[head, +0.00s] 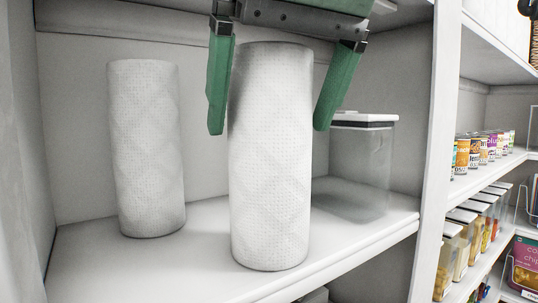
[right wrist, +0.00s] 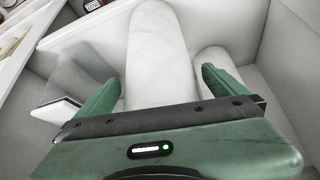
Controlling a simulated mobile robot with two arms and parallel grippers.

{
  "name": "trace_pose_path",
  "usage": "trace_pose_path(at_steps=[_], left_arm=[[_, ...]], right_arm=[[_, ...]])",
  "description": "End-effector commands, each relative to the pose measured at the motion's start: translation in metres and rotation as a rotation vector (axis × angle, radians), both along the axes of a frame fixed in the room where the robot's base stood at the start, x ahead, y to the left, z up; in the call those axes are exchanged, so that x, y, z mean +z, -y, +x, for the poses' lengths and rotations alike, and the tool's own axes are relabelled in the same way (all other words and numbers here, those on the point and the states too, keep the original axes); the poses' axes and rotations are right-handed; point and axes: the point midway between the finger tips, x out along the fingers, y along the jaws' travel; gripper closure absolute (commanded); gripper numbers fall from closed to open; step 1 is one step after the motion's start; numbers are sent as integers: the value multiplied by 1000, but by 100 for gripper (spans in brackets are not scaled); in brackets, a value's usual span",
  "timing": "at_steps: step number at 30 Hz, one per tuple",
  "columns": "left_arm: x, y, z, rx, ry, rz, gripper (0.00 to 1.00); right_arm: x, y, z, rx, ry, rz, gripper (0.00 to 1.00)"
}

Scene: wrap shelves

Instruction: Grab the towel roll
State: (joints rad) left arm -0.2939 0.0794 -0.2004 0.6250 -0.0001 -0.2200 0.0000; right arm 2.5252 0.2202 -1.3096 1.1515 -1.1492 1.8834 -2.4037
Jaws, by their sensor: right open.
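Two white textured towel rolls stand upright on a shelf in the head view. The nearer towel roll (head: 270,170) is at the middle, close to the shelf's front edge; the other towel roll (head: 146,150) is farther left. My right gripper (head: 272,108) is open, with one green finger on each side of the nearer roll's upper part. In the right wrist view, the nearer roll (right wrist: 160,55) lies between the two fingers of the gripper (right wrist: 160,88), and the second roll (right wrist: 222,66) shows behind the right finger. My left gripper is not in view.
A clear container (head: 361,165) with a white lid stands right of the nearer roll. The white shelf (head: 205,275) has a wall at left and a post (head: 435,150) at right. Cans (head: 475,152) and filled containers (head: 467,235) stand on shelves beyond the post.

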Motion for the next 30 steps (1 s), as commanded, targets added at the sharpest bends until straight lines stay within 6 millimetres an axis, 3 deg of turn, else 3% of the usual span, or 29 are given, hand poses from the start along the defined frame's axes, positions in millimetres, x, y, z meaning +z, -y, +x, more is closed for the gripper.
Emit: trace_pose_path(at_steps=[3,11,18,30], left_arm=[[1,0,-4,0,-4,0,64],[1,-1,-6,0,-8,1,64],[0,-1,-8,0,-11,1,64],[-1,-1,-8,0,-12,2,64]], right_arm=[[-10,-2,5,1,-1,-1,0],[-12,-3,6,0,0,1,3],[-11,-3,6,0,0,1,67],[-5,-3,6,0,2,1,67]])
